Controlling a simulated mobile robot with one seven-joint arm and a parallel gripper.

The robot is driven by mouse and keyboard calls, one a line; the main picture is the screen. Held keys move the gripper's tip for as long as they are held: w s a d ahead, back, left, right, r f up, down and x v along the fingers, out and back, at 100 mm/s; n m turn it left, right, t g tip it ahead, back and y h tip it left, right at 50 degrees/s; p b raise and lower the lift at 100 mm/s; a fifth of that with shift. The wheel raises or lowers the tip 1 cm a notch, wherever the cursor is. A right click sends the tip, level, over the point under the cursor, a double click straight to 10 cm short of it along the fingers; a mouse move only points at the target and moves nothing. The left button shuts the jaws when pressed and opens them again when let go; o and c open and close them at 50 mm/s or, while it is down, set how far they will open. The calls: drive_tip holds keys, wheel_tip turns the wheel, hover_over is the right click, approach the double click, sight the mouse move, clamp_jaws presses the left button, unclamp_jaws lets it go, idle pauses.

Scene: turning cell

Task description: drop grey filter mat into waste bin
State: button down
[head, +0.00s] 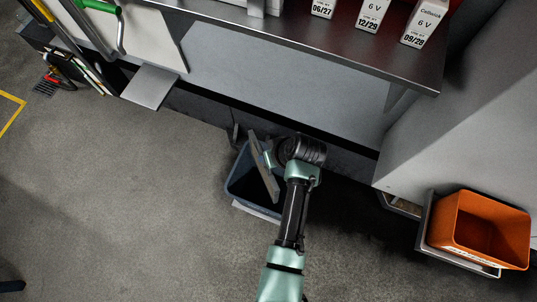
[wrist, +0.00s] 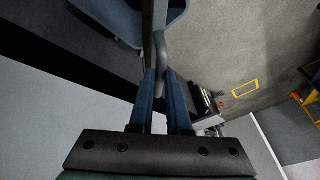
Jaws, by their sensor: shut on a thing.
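The grey filter mat (head: 262,172) is a flat grey slab, seen tilted and nearly edge-on in the head view. My gripper (head: 268,158) is shut on it and holds it over the opening of the blue-grey waste bin (head: 236,187). The bin stands on the floor under the bench edge. In the wrist view, the blue fingers of my gripper (wrist: 163,80) are close together around a grey part of the mat (wrist: 160,50). The bin (wrist: 176,20) shows at the top there. Whether the mat touches the bin's rim I cannot tell.
A metal bench (head: 290,85) runs above and behind the bin, with several labelled white boxes (head: 427,22) on top. An orange bin (head: 484,230) sits on a bracket at the right. A small grey shelf (head: 150,87) juts out at the left.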

drive_tip(key=w+d+f+n+b, duration=0.1)
drive_tip(key=w+d+f+b, duration=0.1)
drive_tip(key=f+b, duration=0.7)
drive_tip(key=w+d+f+n+g+b, duration=0.1)
drive_tip(key=w+d+f+n+b, duration=0.1)
drive_tip(key=f+b, duration=0.7)
drive_tip(key=b, duration=0.3)
drive_tip(key=shift+w+f+n+y, duration=0.2)
drive_tip(key=shift+n+y, duration=0.1)
drive_tip(key=shift+y, duration=0.1)
drive_tip(key=shift+d, duration=0.1)
drive_tip(key=c, duration=0.8)
unclamp_jaws()
drive_tip(key=shift+s, duration=0.1)
drive_tip(key=p+v, duration=0.5)
drive_tip(key=v, duration=0.8)
drive_tip(key=shift+w, duration=0.25)
